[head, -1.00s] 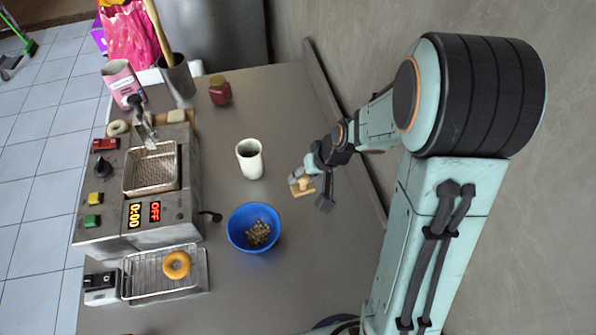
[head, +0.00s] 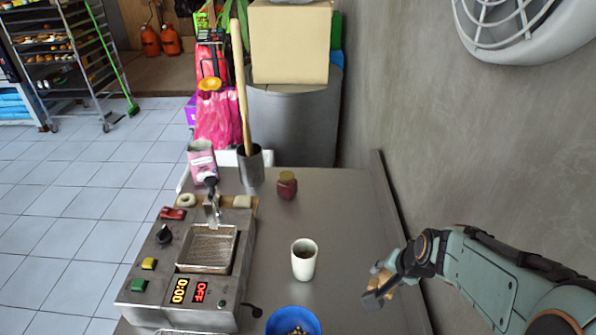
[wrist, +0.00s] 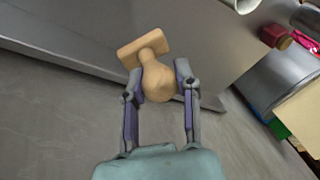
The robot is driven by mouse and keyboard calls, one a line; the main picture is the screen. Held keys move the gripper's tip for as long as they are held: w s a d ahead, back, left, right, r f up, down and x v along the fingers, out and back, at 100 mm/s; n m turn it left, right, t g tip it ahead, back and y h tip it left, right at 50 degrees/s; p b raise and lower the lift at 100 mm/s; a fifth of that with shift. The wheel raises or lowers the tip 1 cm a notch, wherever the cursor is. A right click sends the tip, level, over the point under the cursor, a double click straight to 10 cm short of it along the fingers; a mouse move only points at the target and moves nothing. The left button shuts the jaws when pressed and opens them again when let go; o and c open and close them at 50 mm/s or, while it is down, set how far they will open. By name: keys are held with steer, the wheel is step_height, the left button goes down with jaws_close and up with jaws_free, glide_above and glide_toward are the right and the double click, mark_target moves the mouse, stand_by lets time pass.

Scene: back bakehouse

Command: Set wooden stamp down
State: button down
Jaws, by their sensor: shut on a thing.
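The wooden stamp has a rounded knob handle and a flat rectangular base. In the wrist view the stamp (wrist: 157,80) sits between the two fingers of my gripper (wrist: 160,92), knob toward the palm and base pointing away. My gripper is shut on the knob. In the head view my gripper (head: 376,288) is at the right side of the grey worktop (head: 345,215), near the wall, with the stamp (head: 378,274) partly hidden by the fingers. I cannot tell how high the base is above the worktop.
A white cup (head: 304,262) stands left of my gripper. A blue bowl (head: 292,322) is at the lower edge, and a red-brown jar (head: 287,186) stands farther back. The fryer (head: 195,265) fills the left side.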

steer(key=w+a+r+m, duration=0.1)
steer(key=w+a, duration=0.1)
steer(key=w, duration=0.5)
steer(key=w+a+f+n, duration=0.1)
steer(key=w+a+f, duration=0.15)
steer(key=a, duration=0.45)
steer(key=w+a+f+n, duration=0.1)
steer(key=w+a, duration=0.3)
steer(key=a, duration=0.3)
steer(key=w+a+f, duration=0.1)
steer(key=w+f, duration=0.2)
steer(key=w, duration=0.1)
steer(key=w+a+f, duration=0.1)
steer(key=w+f, duration=0.2)
steer(key=w, duration=0.1)
steer(key=w+f, duration=0.3)
steer(key=w, duration=0.1)
steer(key=shift+a+f, duration=0.2)
steer(key=shift+a, duration=0.2)
steer(key=shift+w+f, duration=0.15)
steer(key=shift+f, duration=1.6)
